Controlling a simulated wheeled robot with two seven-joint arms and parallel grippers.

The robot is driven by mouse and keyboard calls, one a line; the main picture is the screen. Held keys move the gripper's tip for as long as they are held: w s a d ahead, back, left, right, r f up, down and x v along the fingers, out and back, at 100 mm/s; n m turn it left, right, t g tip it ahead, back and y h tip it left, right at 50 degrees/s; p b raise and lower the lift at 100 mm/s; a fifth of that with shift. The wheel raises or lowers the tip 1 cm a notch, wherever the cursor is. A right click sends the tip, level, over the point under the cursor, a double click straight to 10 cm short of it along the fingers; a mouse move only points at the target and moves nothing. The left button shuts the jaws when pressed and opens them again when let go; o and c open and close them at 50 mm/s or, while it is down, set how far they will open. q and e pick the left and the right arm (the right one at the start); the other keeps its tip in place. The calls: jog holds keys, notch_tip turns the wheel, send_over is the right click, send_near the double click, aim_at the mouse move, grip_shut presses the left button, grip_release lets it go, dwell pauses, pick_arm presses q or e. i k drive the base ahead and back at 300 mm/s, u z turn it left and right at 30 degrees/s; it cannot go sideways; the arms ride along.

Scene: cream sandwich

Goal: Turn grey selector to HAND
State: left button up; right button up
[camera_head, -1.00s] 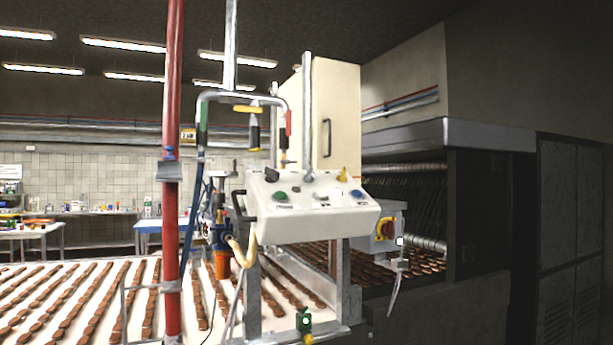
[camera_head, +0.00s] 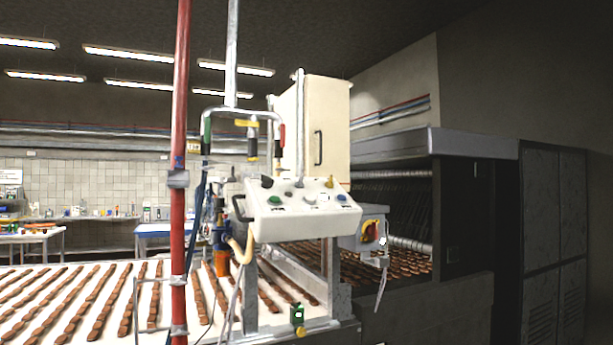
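A cream control panel (camera_head: 300,226) with a sloped face stands on metal legs in the middle of the head view. Along its upper row are a black knob (camera_head: 267,182), a small grey selector (camera_head: 299,184) in the middle and a yellow knob (camera_head: 329,182). Below them are a green button (camera_head: 274,200), pale buttons and a blue button (camera_head: 342,198). The labels are too small to read, so I cannot tell which position the grey selector points to. Neither of my grippers is in view.
A conveyor (camera_head: 60,325) with rows of brown biscuits runs at the lower left. A red vertical pipe (camera_head: 180,120) stands left of the panel. A yellow-and-red switch box (camera_head: 371,231) sits to its right, before a dark machine. Grey cabinets (camera_head: 553,240) stand at far right.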

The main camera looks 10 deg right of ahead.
aim_at(299, 185)
jog(key=u, duration=0.45)
jog(key=i, duration=0.95)
jog(key=z, duration=0.6)
